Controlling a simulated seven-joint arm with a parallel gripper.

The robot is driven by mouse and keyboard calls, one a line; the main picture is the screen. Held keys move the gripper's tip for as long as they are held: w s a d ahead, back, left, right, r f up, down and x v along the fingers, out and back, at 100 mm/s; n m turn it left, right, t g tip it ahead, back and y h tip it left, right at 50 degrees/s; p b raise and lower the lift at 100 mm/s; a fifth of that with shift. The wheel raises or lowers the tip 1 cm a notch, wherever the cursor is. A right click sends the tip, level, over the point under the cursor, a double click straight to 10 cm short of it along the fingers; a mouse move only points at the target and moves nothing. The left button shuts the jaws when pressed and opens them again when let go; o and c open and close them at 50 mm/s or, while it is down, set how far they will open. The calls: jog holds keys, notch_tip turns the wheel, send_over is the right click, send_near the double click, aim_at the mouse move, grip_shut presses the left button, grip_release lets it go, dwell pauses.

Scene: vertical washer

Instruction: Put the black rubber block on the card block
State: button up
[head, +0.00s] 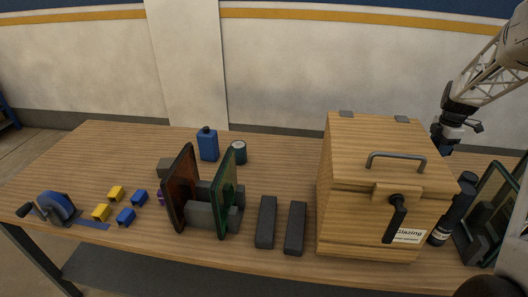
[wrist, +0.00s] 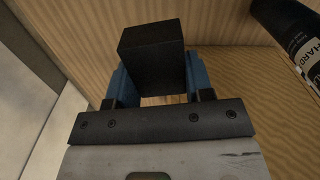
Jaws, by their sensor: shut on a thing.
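My gripper (wrist: 158,82) is shut on a black block (wrist: 152,50), held between its two blue fingers in the wrist view. In the head view my gripper (head: 440,138) is at the right, behind the wooden box, with its lower end and the held block hidden. A small grey-brown block (head: 165,169), which may be the card block, sits at the back of the table left of centre, partly behind a framed amber pane. My gripper is far to the right of it.
The wooden box (head: 365,208) labelled "Glazing" stands between. Amber (head: 180,200) and green (head: 225,195) panes stand upright near grey blocks. Two dark bars (head: 265,222), a blue bottle (head: 207,145), a tin (head: 239,152) and a black cylinder (head: 453,208) are around. The table's back left is clear.

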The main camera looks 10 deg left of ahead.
jog(key=w+a+r+n, duration=0.1)
jog(key=w+a+n, duration=0.25)
jog(key=a, duration=1.25)
jog(key=w+a+n, duration=0.2)
jog(key=w+a, duration=0.3)
jog(key=a, duration=1.2)
jog(key=w+a+r+n, duration=0.1)
jog(key=w+a+n, duration=0.25)
jog(key=a, duration=1.25)
jog(key=n, duration=0.7)
send_over(165, 165)
notch_tip(165, 165, down, 5)
jog(key=shift+w+f, duration=0.1)
jog(key=shift+f, duration=0.4)
jog(key=shift+f, duration=3.15)
